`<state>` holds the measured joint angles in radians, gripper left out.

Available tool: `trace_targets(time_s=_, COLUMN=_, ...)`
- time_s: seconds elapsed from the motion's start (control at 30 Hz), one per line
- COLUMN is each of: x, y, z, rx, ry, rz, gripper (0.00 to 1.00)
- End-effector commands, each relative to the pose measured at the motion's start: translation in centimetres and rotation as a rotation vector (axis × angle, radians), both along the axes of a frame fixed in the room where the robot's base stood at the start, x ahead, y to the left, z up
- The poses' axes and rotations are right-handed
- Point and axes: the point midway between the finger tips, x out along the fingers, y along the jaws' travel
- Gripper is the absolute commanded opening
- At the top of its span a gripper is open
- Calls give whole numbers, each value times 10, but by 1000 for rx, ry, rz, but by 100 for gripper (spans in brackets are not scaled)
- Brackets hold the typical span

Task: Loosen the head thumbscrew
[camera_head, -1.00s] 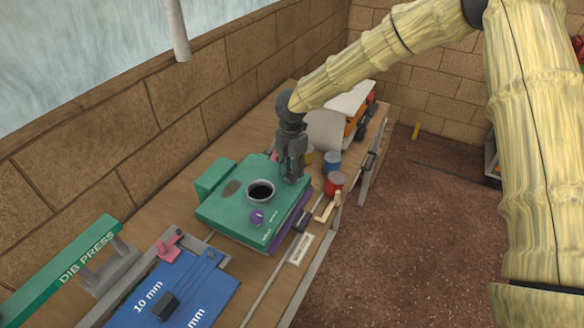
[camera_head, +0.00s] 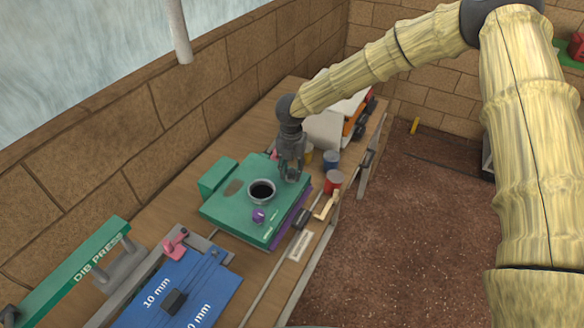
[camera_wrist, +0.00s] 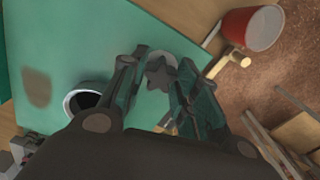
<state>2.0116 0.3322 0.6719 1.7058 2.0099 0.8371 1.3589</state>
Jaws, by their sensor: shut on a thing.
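My gripper (camera_head: 291,170) points down over the right back corner of the green block (camera_head: 225,222) on the bench. In the wrist view, my gripper (camera_wrist: 156,72) has its two fingers on either side of a dark grey star-shaped knob (camera_wrist: 160,74), which looks like the head thumbscrew. The fingers are shut on it. A pale round disc (camera_wrist: 168,64) shows partly behind the knob. In the head view the fingers mostly hide the knob.
A dark-filled cup (camera_head: 262,190) and a small purple item (camera_head: 259,215) are on the green block.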

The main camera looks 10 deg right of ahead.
Motion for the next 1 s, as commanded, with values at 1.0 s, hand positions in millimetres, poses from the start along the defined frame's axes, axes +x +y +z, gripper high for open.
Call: trace_targets(time_s=1.0, x=-1, y=0, z=1, rx=2, ry=3, rz=607, gripper=6)
